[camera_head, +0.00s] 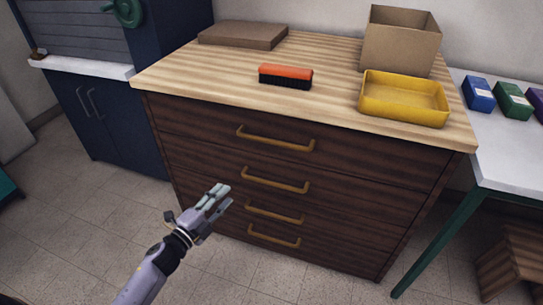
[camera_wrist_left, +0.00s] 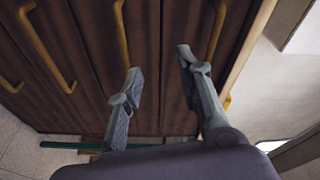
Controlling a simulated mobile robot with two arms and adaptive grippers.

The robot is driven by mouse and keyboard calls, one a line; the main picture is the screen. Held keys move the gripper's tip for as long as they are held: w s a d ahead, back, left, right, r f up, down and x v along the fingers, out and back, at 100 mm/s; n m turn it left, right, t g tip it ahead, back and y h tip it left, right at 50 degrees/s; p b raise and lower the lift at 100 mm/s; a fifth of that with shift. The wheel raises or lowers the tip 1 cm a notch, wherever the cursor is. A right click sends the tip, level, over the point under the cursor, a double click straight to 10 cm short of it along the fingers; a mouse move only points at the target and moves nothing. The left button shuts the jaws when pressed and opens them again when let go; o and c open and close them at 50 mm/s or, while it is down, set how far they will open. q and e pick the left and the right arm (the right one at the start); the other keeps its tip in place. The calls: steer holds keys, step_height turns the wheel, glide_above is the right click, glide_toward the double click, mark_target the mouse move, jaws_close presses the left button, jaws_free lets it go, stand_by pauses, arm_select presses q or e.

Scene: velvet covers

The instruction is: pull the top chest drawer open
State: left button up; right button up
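The chest (camera_head: 330,180) is dark striped wood with several stacked drawers, all flush with its front. The top drawer (camera_head: 200,118) has a brass bar handle (camera_head: 275,140). My left gripper (camera_head: 220,196) is in front of the chest's left part, lower and left of the top handle, with its fingers apart and nothing between them. In the left wrist view my left gripper (camera_wrist_left: 158,62) is open towards the drawer fronts. The rightmost handle there (camera_wrist_left: 216,32) appears to be the top one, partly hidden behind the right finger. My right gripper does not show.
On the chest top lie a brown flat box (camera_head: 243,35), an orange and black brush (camera_head: 286,76), a yellow tray (camera_head: 404,113) and an open cardboard box (camera_head: 400,48). A white table (camera_head: 500,150) stands at the right, blue cabinets (camera_head: 105,115) at the left. The floor in front (camera_head: 300,285) is clear.

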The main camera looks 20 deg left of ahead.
mark_target(271, 141)
arm_select(q)
step_height(271, 141, up, 8)
steer(key=d+m+h+b, duration=0.2)
steer(key=d+m+h, duration=0.15)
steer(key=m, duration=0.25)
steer(key=shift+t, duration=0.3)
steer(key=x, duration=1.1)
steer(key=a+x, duration=0.1)
steer(key=x, duration=0.4)
steer(key=shift+w+d+f, duration=0.15)
steer(key=shift+w+f, duration=0.05)
steer(key=shift+w, duration=0.4)
steer(key=shift+w+d+r, duration=0.1)
steer(key=shift+w+d, duration=0.05)
steer(key=shift+w, duration=0.2)
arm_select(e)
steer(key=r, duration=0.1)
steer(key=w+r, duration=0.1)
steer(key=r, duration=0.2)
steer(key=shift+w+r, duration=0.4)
arm_select(q)
steer(key=shift+c, duration=0.8)
jaws_close()
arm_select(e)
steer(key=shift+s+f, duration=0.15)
